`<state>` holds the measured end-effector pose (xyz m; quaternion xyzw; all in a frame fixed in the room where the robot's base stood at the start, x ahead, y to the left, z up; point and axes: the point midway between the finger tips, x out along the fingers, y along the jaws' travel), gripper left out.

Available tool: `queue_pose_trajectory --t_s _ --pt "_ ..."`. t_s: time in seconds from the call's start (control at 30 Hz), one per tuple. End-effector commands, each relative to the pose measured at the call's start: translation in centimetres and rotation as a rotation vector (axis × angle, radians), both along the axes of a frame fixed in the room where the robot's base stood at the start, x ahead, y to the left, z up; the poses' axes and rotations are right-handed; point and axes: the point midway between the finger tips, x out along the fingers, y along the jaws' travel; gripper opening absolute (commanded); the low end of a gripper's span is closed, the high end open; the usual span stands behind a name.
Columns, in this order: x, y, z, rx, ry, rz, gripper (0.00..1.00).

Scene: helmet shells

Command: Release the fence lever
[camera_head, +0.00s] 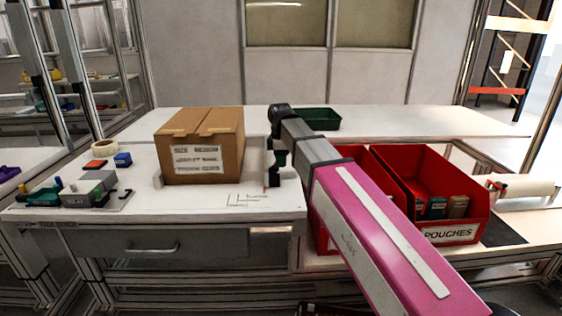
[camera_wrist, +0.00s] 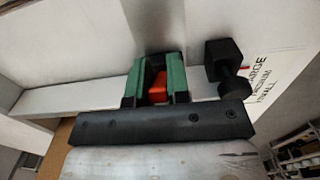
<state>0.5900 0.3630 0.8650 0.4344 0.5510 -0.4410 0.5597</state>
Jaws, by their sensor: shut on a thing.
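My gripper (camera_head: 274,176) points down at the table just right of the cardboard box. In the wrist view its two green-padded fingers (camera_wrist: 155,80) are shut on a small red piece, which looks like the fence lever (camera_wrist: 158,88). Only part of the lever shows between the fingers. A pale bar, which looks like the fence (camera_wrist: 60,101), runs across behind the fingers. A black block with a round knob (camera_wrist: 228,68) stands just right of the fingers. My arm hides part of this area in the head view.
The cardboard box (camera_head: 201,150) stands left of my gripper, with size markings (camera_head: 249,199) on the table in front. Red bins (camera_head: 448,190) stand at the right under my arm. A green tray (camera_head: 318,118) lies behind. Small tools (camera_head: 92,188) lie at the left.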

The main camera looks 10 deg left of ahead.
Motion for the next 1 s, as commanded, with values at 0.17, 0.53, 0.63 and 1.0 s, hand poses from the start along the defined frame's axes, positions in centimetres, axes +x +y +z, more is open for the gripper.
queue_pose_trajectory --t_s 0.17,0.53,0.63,1.0 --pt "-0.1 0.6 0.3 -0.115 -0.027 0.003 0.00" --pt "-0.3 1.6 0.8 -0.394 -0.093 0.002 0.00" --pt "-0.4 1.6 0.9 -0.421 -0.099 0.000 0.00" --pt "-0.4 1.5 0.9 -0.428 -0.102 0.000 0.33"
